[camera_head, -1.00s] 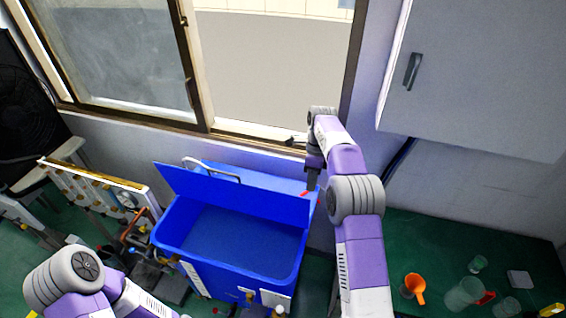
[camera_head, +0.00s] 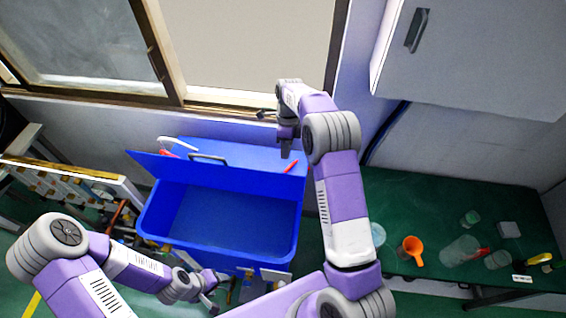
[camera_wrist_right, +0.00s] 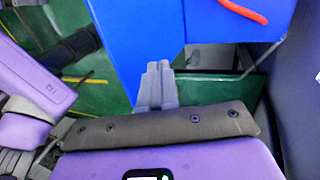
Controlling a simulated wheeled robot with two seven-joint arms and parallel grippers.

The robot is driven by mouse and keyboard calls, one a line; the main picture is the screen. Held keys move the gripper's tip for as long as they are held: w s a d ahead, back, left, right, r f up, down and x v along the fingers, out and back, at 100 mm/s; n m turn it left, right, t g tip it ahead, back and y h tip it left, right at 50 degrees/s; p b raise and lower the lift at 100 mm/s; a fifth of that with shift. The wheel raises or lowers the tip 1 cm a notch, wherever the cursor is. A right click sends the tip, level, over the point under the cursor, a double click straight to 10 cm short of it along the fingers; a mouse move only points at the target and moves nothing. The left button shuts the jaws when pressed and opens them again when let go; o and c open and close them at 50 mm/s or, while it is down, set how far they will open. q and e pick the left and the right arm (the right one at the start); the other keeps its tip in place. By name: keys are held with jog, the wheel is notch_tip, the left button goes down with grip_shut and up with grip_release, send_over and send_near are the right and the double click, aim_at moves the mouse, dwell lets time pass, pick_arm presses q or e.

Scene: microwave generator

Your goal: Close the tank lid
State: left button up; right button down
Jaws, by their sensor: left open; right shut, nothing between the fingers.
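The blue tank (camera_head: 222,228) stands open below the window, its inside in plain view. Its blue lid (camera_head: 220,175) is raised and tilted at the back of the tank, with a dark handle (camera_head: 208,157) on it. My right gripper (camera_head: 286,150) is shut and empty near the lid's right end; whether it touches the lid cannot be told. In the right wrist view its closed fingers (camera_wrist_right: 157,85) point toward blue surfaces. My left gripper (camera_head: 210,288) is open and low, in front of the tank's front wall.
A green table (camera_head: 440,215) at right holds an orange funnel-like cup (camera_head: 412,250) and several clear containers. A grey cabinet (camera_head: 475,60) hangs above it. A rack with a white panel (camera_head: 75,175) stands left of the tank.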

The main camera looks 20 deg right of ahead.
jog(key=shift+s+a+f+p, duration=0.15)
jog(key=shift+s+a+f, duration=0.1)
jog(key=shift+s+a, duration=0.25)
jog(key=shift+s+a+f+p, duration=0.2)
jog(key=shift+s+a+f, duration=0.1)
jog(key=shift+s, duration=0.45)
jog(key=shift+s+a+f+p, duration=0.15)
jog(key=shift+s+a+f, duration=0.15)
jog(key=shift+s, duration=0.3)
jog(key=shift+s+a, duration=0.1)
jog(key=shift+a, duration=0.05)
